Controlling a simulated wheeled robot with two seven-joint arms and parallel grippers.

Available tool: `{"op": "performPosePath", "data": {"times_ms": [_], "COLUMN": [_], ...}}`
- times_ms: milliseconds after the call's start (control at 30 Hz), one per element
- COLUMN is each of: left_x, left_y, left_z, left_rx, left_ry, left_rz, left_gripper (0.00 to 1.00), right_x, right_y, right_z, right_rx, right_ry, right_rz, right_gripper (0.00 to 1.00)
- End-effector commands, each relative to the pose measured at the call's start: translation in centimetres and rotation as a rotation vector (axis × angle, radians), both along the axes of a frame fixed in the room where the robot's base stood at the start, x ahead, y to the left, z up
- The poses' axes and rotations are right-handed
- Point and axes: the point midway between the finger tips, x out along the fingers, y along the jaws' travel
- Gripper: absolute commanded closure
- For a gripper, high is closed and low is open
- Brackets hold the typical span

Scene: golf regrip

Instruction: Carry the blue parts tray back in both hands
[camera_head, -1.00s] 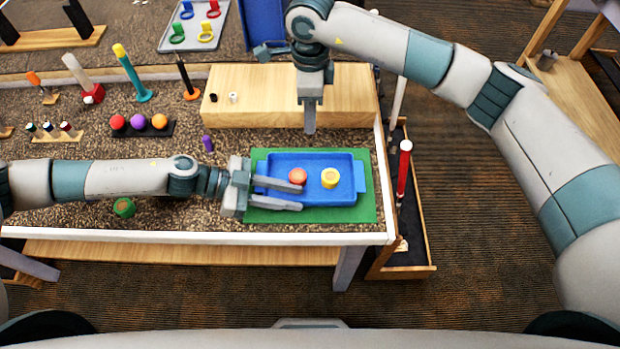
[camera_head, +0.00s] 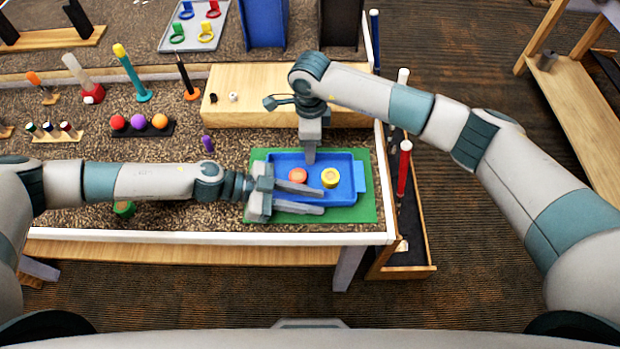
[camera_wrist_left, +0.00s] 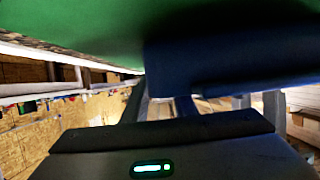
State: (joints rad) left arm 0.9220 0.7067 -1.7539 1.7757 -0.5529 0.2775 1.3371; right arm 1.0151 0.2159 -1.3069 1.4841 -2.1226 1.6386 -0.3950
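The blue parts tray (camera_head: 345,192) lies on a green mat (camera_head: 368,214) at the table's right front corner; its dark blue side shows in the left wrist view (camera_wrist_left: 230,60). A red-orange round part (camera_head: 298,175) and a yellow round part (camera_head: 330,177) sit in it. My left gripper (camera_head: 322,200) is at the tray's near left corner, its fingers apart and pointing right along the near edge. I see no grip on the tray. My right gripper (camera_head: 310,158) points down at the tray's far edge; its finger gap is hidden. The tray's left end is partly covered.
A wooden block (camera_head: 250,100) stands just behind the tray. A purple peg (camera_head: 207,143) and a rack of coloured balls (camera_head: 140,128) are to the left. A green round part (camera_head: 124,209) is partly under my left arm. A red upright stick (camera_head: 403,170) stands beyond the right edge.

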Motion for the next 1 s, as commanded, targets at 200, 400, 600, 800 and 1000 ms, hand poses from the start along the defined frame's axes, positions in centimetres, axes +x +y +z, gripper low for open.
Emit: {"op": "performPosePath", "data": {"times_ms": [200,400,600,800,1000], "left_x": [0.0,0.0,0.0,0.0,0.0], "left_y": [0.0,0.0,0.0,0.0,0.0], "left_z": [0.0,0.0,0.0,0.2,1.2], "left_rx": [0.0,0.0,0.0,0.0,0.0], "left_ry": [0.0,0.0,0.001,0.0,0.0], "left_rz": [0.0,0.0,0.0,-0.001,-0.001], "left_gripper": [0.75,1.0,1.0,1.0,1.0], "right_x": [0.0,0.0,0.0,0.0,0.0], "right_y": [0.0,0.0,0.0,0.0,0.0], "right_z": [0.0,0.0,0.0,0.3,1.2], "right_rx": [0.0,0.0,0.0,0.001,0.001], "right_ry": [0.0,0.0,0.0,-0.001,-0.001], "right_rz": [0.0,0.0,0.0,0.0,0.0], "right_gripper": [0.75,1.0,1.0,1.0,1.0]}}
